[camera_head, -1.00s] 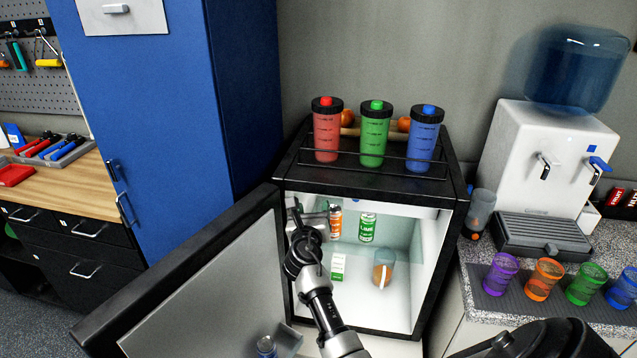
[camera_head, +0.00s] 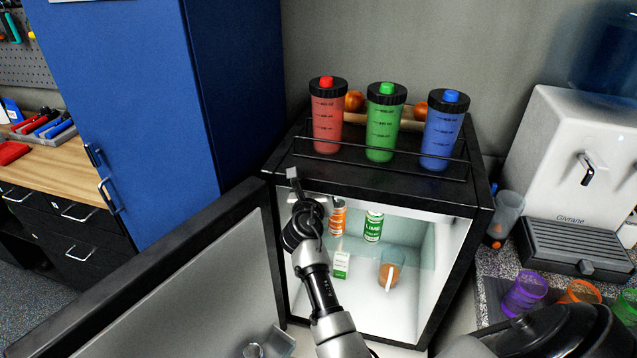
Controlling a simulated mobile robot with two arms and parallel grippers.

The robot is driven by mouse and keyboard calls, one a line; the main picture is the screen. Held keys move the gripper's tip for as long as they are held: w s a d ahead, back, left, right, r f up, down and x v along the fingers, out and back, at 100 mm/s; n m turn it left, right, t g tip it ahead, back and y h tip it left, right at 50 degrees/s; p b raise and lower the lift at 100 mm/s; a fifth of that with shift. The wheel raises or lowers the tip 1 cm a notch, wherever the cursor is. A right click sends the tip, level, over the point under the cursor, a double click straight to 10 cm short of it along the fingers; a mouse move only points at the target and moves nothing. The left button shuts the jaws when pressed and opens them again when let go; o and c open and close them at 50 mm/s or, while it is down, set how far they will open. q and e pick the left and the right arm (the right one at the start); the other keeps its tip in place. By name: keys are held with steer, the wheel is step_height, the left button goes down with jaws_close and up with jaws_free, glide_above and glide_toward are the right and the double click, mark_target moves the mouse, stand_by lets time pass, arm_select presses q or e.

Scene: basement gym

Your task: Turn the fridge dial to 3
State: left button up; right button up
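The small black fridge (camera_head: 283,177) stands open, its door (camera_head: 150,275) swung out to the left. I cannot make out its dial or any numbers; my gripper and wrist cover part of the upper left of the opening. My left gripper (camera_head: 299,190) is at the fridge's upper left front corner, by the top edge of the opening. Its fingers are small and dark, and I cannot tell whether they are apart. My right arm shows as a dark shape at the lower right; its gripper is out of view.
Inside are an orange can (camera_head: 337,218), a green lime can (camera_head: 373,226), a small carton (camera_head: 341,265) and a cup (camera_head: 390,272). Red (camera_head: 327,122), green (camera_head: 381,128) and blue (camera_head: 441,136) shaker bottles stand on top.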

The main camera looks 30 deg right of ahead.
steer(key=c, duration=0.9)
stand_by(0.6)
steer(key=o, duration=0.9)
